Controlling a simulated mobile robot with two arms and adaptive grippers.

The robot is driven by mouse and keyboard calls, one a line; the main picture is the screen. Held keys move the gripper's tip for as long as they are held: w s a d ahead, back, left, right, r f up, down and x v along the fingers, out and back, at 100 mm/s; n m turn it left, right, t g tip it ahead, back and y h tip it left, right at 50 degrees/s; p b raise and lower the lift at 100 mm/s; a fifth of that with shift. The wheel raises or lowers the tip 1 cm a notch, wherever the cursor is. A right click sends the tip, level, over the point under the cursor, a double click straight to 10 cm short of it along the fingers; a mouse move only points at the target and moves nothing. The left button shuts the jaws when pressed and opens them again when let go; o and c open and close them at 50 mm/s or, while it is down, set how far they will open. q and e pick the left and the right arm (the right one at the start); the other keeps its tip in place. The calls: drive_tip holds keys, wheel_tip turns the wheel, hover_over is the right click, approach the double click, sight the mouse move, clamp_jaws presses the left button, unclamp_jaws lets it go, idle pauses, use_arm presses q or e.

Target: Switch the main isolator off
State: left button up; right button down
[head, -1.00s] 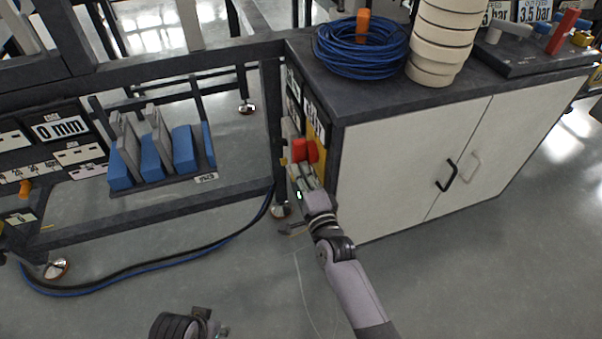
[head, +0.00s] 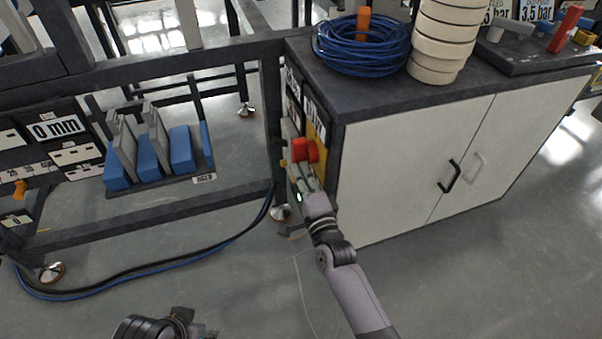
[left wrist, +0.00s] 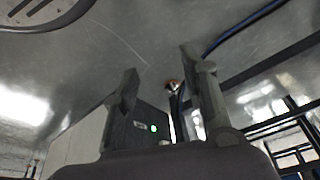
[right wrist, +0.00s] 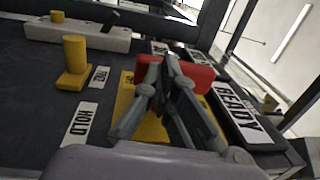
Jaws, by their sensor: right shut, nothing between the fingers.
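The main isolator is a red handle (head: 306,150) on a yellow plate, on the narrow dark side panel of the cabinet. In the right wrist view the red handle (right wrist: 200,76) lies just beyond my fingertips, partly hidden by them, with the yellow plate (right wrist: 150,128) below. My right gripper (right wrist: 172,62) is shut and empty, its tips at or very near the handle; I cannot tell whether they touch. In the head view the right gripper (head: 302,178) is just below the handle. My left gripper (left wrist: 158,85) is open and empty, low over the floor.
The panel carries a READY sign (right wrist: 238,112), a HOLD label (right wrist: 80,124) and a yellow knob (right wrist: 74,60). The white cabinet (head: 410,160) stands right of the panel, with a blue hose coil (head: 360,52) on top. A dark frame (head: 150,212) and floor cables (head: 130,280) lie left.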

use_arm(q)
drive_tip(key=shift+s+b, duration=0.15)
drive_tip(key=shift+b, duration=0.25)
drive_tip(key=shift+f+b, duration=0.2)
drive_tip(key=shift+b, duration=0.1)
use_arm(e)
drive_tip(key=shift+t, duration=0.3)
